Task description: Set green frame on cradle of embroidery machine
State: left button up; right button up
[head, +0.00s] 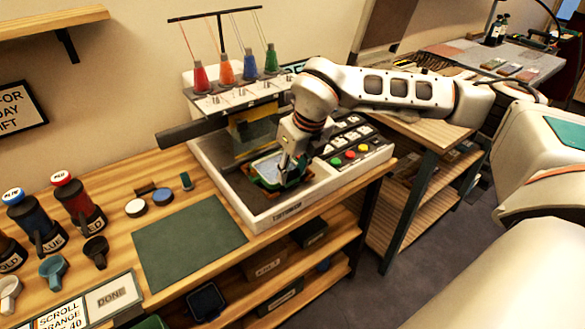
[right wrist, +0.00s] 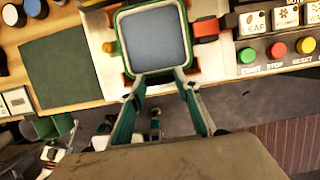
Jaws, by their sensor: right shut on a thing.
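The green frame (head: 268,168) holds pale blue-grey cloth and is in the bed of the embroidery machine (head: 283,215), below the needle area. In the right wrist view the green frame (right wrist: 155,40) lies over the pale machine bed, with a red block at its right and orange pieces near its edges. My right gripper (head: 287,166) reaches down from the right. In the right wrist view my right gripper (right wrist: 163,77) is shut on the frame's near edge. The cradle is largely hidden by frame and arm; I cannot tell whether the frame rests in it.
Thread cones (head: 225,71) stand above the machine. Red, yellow and green buttons (head: 350,154) sit on its right panel. A dark green mat (head: 189,241) lies clear on the table. Labelled bottles (head: 78,203) and small cups stand at the left. A second table stands to the right.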

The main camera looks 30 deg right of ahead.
jog(key=shift+f, duration=0.45)
dwell(0.7)
jog(key=o, duration=1.1)
jog(key=shift+r+p, duration=1.45)
jog(key=shift+r, duration=0.85)
